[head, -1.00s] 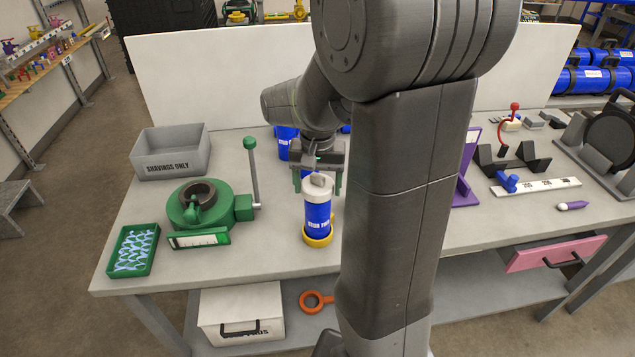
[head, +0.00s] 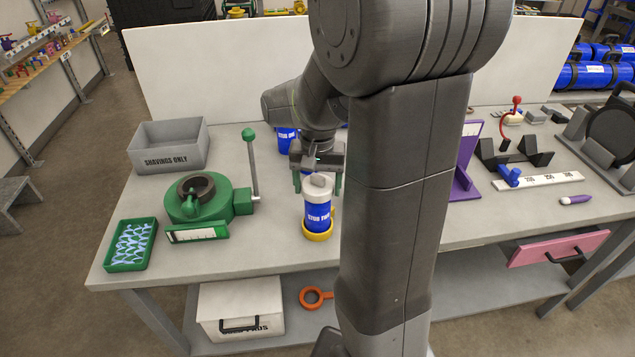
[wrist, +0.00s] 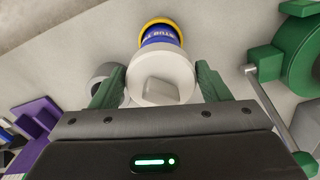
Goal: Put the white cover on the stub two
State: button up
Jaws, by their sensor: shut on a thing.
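The stub two (head: 318,215) is a blue labelled cylinder standing upright in a yellow ring base (head: 318,236) near the bench's front edge. The white cover (head: 318,188), with a blocky knob on top, sits at the stub's upper end; whether it is fully seated I cannot tell. In the wrist view the cover (wrist: 160,72) hides most of the stub (wrist: 159,36). My gripper (head: 318,184) is directly over the stub, pointing down. Its green fingers (wrist: 158,88) stand either side of the cover's knob and are shut on the cover.
A green clamp device (head: 200,200) with an upright lever stands left of the stub. A grey shavings box (head: 168,148) and a green tray (head: 131,244) are farther left. Another blue stub (head: 287,140) stands behind. A purple stand (head: 466,165) is to the right.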

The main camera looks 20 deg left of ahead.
jog(key=shift+f, duration=0.3)
jog(key=o, duration=1)
jog(key=shift+r, duration=0.1)
notch_tip(320, 180, up, 14)
jog(key=shift+f+b, duration=0.15)
jog(key=shift+b, duration=0.35)
jog(key=shift+f, duration=0.1)
notch_tip(320, 180, down, 14)
jog(key=shift+r+p, duration=0.1)
jog(key=shift+p, duration=0.3)
jog(key=shift+r, duration=0.4)
jog(key=shift+f, duration=0.15)
